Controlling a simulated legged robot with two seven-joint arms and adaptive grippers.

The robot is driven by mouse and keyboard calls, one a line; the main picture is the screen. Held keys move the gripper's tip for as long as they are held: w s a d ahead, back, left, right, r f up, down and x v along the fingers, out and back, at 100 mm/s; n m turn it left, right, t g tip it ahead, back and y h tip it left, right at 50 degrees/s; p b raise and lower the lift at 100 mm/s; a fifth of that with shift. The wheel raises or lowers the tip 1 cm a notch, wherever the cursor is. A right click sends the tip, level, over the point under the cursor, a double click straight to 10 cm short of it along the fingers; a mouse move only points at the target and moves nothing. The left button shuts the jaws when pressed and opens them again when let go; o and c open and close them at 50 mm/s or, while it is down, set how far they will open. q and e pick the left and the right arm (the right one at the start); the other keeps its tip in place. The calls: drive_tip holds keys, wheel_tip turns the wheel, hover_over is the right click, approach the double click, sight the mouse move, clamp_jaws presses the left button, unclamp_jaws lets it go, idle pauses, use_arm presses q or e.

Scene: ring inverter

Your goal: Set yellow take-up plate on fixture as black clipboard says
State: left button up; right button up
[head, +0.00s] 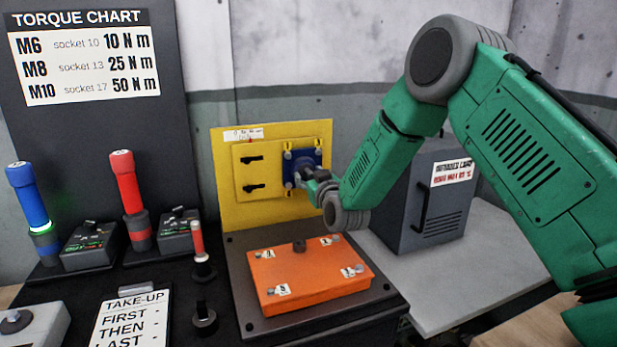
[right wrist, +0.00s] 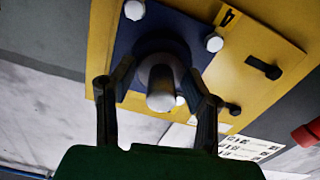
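An upright yellow backboard (head: 228,208) carries a smaller yellow plate (head: 270,170) with two black levers; a small red mark shows above it. A blue block (head: 298,158) with silver bolts sits at the plate's right side. In the right wrist view, a rounded grey knob (right wrist: 161,88) sticks out from the blue block (right wrist: 128,40). My right gripper (head: 312,178) is at the block. Its fingers (right wrist: 158,75) stand either side of the knob, with gaps visible. The black clipboard (head: 132,287) lies at the front, reading "TAKE-UP FIRST THEN LAST"; smaller text is not legible. My left gripper is out of view.
An orange plate (head: 310,279) with numbered corners lies on the dark base before the backboard. Blue (head: 30,200) and red (head: 128,185) drivers stand left, beside dark boxes. A torque chart (head: 85,55) hangs behind. A grey cabinet (head: 425,200) stands right.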

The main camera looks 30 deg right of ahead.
drive_tip(key=v, duration=1.2)
drive_tip(key=shift+d+f, duration=0.1)
drive_tip(key=shift+f, duration=0.1)
